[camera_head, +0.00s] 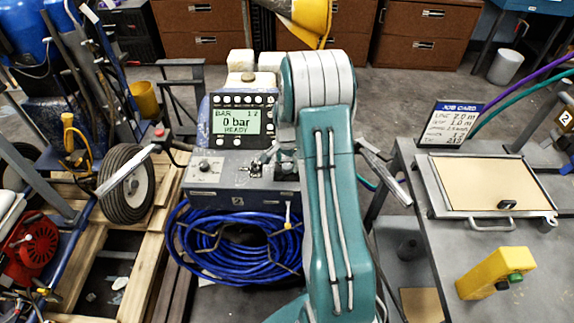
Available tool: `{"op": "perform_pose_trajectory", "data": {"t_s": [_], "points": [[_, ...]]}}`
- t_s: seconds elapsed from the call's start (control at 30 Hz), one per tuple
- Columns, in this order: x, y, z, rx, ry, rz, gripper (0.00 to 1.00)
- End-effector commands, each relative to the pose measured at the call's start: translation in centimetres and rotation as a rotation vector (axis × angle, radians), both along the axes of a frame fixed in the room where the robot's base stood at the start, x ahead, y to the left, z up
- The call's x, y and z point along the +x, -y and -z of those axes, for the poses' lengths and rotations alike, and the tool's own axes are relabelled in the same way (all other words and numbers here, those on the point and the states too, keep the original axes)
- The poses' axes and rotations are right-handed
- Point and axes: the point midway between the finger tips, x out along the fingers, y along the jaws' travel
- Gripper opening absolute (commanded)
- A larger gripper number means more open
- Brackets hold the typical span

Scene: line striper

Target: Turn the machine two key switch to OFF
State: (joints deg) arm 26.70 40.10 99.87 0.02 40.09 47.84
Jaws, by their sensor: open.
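Machine two (200,190) stands at centre left, a grey-blue unit with a small "2" plate on its front. Its display (236,121) reads "0 bar" and "READY". A small round dark control (204,166) is on the left of its sloping panel; I cannot tell if it is the key switch. My gripper (256,170) is small and partly hidden by my teal arm. It is open over the middle right of the panel. I cannot make out the key switch or its position there, nor whether the gripper touches anything.
A coiled blue hose (235,240) hangs on the machine's front. A wheel (126,184) stands at left. At right, a grey bench (425,240) holds a framed board (490,183), a job card (451,122) and a yellow box with a green button (497,272).

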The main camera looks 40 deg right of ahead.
Motion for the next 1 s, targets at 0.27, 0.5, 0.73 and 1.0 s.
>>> {"op": "perform_pose_trajectory", "data": {"t_s": [0.27,0.5,0.73,1.0], "points": [[0.0,0.0,1.19,-0.001,0.001,0.0,0.82],[0.01,0.01,1.14,-0.001,0.001,0.0,0.37],[0.06,-0.01,1.19,-0.001,0.001,-0.001,0.0],[0.08,-0.03,1.23,-0.001,0.001,-0.039,0.0]]}}
